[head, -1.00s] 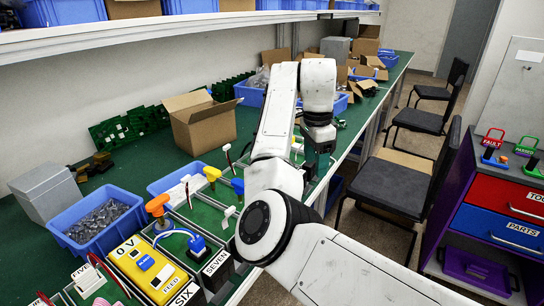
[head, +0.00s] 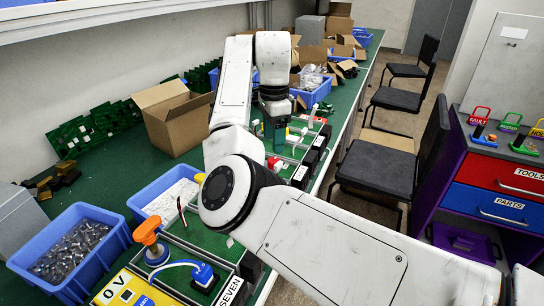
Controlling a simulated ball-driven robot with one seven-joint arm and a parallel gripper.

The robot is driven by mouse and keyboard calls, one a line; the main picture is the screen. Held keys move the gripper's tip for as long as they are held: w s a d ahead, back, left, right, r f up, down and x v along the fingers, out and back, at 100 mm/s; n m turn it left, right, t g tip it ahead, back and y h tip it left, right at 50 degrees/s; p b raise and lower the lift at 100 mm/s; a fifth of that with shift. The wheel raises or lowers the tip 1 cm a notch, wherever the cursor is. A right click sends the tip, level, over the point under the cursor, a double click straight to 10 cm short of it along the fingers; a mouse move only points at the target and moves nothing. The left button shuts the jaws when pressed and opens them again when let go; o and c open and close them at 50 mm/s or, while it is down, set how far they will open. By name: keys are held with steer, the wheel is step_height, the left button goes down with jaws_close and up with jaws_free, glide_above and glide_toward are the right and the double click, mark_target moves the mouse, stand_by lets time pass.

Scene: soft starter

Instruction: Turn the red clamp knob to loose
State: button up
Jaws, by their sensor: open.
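A red knob-like part (head: 275,164) shows on the green workbench just right of my arm. It is small and partly hidden, so I cannot tell how it is turned. A smaller red part (head: 321,120) shows farther back near the bench's right edge; I cannot tell which of the two is the clamp knob. My gripper (head: 275,143) points down above the bench, behind the nearer red part in the picture. It is open, with nothing seen between its fingers. My arm covers part of the fixture row.
An orange knob (head: 147,232) stands near a blue plug (head: 203,275) and a yellow box (head: 128,291). A blue bin of metal parts (head: 113,241) and a cardboard box (head: 188,137) stand left. Chairs (head: 377,166) stand right of the bench (head: 99,187).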

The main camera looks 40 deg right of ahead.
mark_target(274, 160)
steer(key=shift+f, duration=3.15)
steer(key=shift+c, duration=0.4)
steer(key=c, duration=1)
steer(key=shift+o, duration=0.2)
